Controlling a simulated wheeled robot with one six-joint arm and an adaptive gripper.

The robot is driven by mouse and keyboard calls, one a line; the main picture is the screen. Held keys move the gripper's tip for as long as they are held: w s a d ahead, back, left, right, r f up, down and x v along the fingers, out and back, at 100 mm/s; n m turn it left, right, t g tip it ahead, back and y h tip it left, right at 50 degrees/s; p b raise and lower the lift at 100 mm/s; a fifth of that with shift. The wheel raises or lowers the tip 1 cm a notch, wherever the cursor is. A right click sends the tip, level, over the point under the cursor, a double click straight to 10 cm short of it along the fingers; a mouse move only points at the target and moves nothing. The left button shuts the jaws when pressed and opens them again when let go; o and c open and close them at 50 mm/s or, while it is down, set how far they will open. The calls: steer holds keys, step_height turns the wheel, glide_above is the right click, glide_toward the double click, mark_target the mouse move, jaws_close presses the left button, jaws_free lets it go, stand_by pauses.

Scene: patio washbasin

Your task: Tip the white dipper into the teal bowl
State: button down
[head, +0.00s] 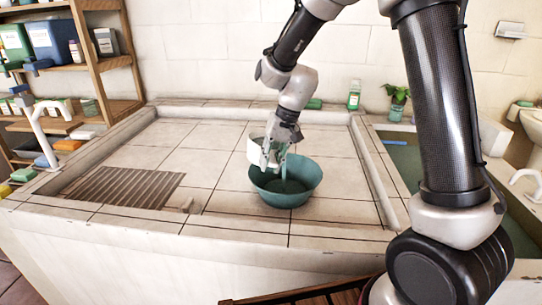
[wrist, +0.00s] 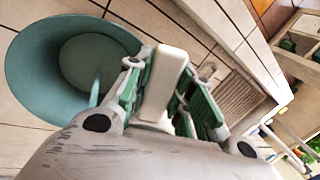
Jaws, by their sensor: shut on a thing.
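The teal bowl (head: 268,193) stands on the tiled counter; in the wrist view its wide rim (wrist: 22,62) fills the upper left. My gripper (head: 275,157) is above the bowl's back left side. It is shut on the white dipper (head: 254,150), whose white handle (wrist: 165,78) shows between the green finger pads. The dipper is over the bowl's rear left rim, partly hidden by my fingers; its exact tilt is hard to tell. A thin teal streak shows between the gripper and the bowl's inside; I cannot tell surely whether it is liquid.
A slatted drain grate (head: 125,188) lies in the counter at left, near a white tap (head: 45,125). A green bottle (head: 353,95) and a potted plant (head: 397,100) stand at the back right. A water-filled basin (head: 405,155) is at right. Tiles left of the bowl are clear.

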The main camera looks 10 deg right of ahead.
steer(key=y, duration=0.2)
steer(key=d+y, duration=0.1)
steer(key=shift+r+y, duration=0.3)
steer(key=d+y, duration=0.1)
steer(key=y, duration=0.3)
steer(key=d+f+y, duration=0.1)
steer(key=d+y, duration=0.1)
steer(key=y, duration=0.3)
steer(key=d+f+y, duration=0.1)
steer(key=d+y, duration=0.1)
steer(key=y, duration=0.2)
steer(key=shift+f, duration=0.15)
stand_by(0.5)
